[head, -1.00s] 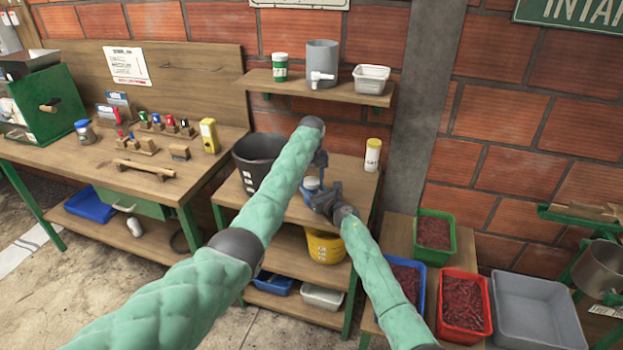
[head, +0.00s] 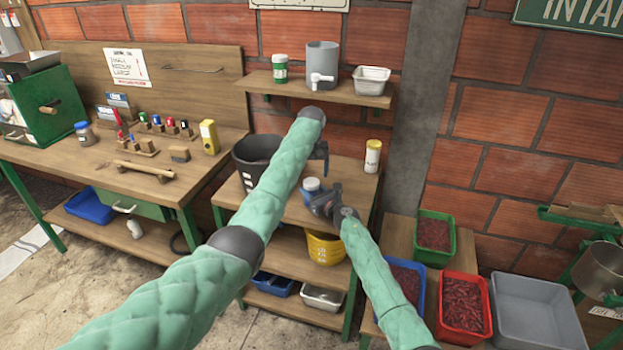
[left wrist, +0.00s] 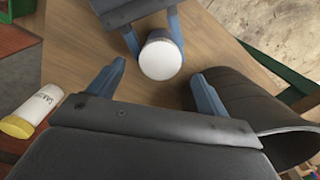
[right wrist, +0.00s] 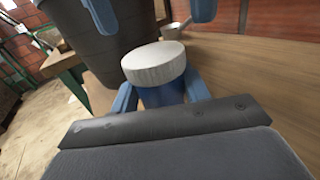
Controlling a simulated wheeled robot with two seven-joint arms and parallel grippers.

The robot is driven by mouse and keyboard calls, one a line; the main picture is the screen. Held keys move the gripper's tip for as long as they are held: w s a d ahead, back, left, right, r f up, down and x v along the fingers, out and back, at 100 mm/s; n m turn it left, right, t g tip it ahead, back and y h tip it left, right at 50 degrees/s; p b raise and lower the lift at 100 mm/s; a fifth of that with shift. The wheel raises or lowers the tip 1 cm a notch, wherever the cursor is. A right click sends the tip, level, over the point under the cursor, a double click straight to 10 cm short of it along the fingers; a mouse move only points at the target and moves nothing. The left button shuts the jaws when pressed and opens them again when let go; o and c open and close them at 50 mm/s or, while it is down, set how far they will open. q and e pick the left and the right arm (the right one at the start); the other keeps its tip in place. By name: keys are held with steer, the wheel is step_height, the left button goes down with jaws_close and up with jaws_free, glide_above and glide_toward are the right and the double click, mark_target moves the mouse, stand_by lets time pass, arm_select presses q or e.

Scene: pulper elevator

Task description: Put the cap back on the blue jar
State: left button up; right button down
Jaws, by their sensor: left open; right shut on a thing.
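The blue jar (head: 310,188) stands on the small wooden table, and its blue body shows in the right wrist view (right wrist: 161,96). A white ridged cap (right wrist: 154,63) sits on top of it and looks level; whether it is fully tight I cannot tell. From above, the cap shows as a white disc in the left wrist view (left wrist: 160,60). My right gripper (head: 322,203) is shut around the jar's body from the side. My left gripper (head: 319,157) is open and empty just above the jar, its fingers apart from the cap.
A black bucket (head: 255,180) stands close left of the jar. A yellow-lidded white jar (head: 373,157) stands at the table's back right. A shelf (head: 335,94) with containers hangs above. A blue-lidded jar (head: 84,133) is on the left bench.

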mark_target(316, 194)
arm_select(q)
step_height(316, 194, up, 8)
stand_by(0.4)
arm_select(e)
steer(key=c, duration=0.6)
jaws_free()
steer(key=shift+c, duration=0.2)
arm_select(q)
steer(key=shift+f, duration=0.2)
arm_select(e)
steer(key=shift+v, duration=3.85)
